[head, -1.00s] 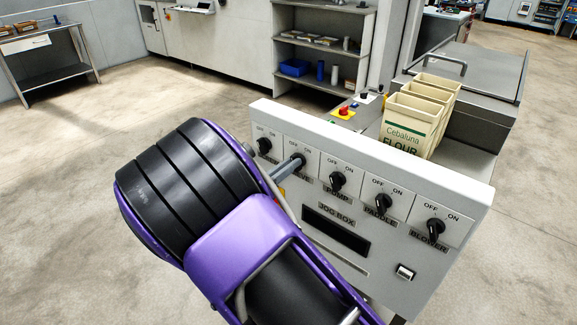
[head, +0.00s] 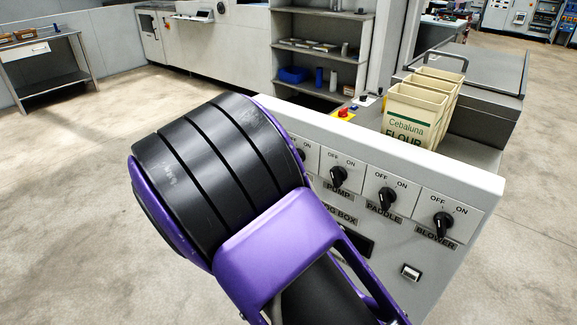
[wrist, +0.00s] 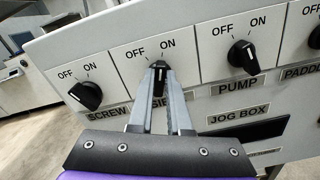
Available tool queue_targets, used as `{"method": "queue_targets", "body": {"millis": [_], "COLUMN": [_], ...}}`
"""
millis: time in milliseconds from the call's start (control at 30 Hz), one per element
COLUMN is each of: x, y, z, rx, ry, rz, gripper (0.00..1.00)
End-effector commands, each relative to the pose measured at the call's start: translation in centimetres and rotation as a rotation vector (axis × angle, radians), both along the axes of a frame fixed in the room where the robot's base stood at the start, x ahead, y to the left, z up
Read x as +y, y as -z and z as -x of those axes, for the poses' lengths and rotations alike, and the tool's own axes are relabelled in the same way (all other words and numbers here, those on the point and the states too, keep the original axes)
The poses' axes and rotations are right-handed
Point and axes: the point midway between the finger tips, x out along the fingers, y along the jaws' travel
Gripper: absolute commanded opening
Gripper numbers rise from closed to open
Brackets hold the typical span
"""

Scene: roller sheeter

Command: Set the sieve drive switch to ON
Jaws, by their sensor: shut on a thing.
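The sieve drive switch (wrist: 159,66) is a black rotary knob on a white plate marked OFF at left and ON at right. Its label, partly hidden by my fingers, reads SIE. My gripper (wrist: 160,76) has its two grey fingers closed on the sides of this knob. The knob's pointer faces roughly up in the wrist view, between the two marks; its exact angle is hard to tell. In the head view my purple and black wrist hides my fingers and most of the sieve switch.
The screw knob (wrist: 86,95) is just left and the pump knob (wrist: 243,57) just right on the same panel. Paddle (head: 387,199) and blower (head: 442,226) knobs lie further right. Flour bags (head: 414,112) and a red button (head: 344,113) are behind the panel.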

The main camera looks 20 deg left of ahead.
Motion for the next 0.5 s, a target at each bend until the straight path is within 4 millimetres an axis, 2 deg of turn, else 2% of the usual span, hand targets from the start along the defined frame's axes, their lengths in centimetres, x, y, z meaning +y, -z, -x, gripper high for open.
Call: {"method": "queue_targets", "body": {"millis": [500], "x": [-0.04], "y": [0.07], "z": [0.05], "rx": [-0.018], "ry": [0.001], "rz": [-0.048], "gripper": [0.0]}}
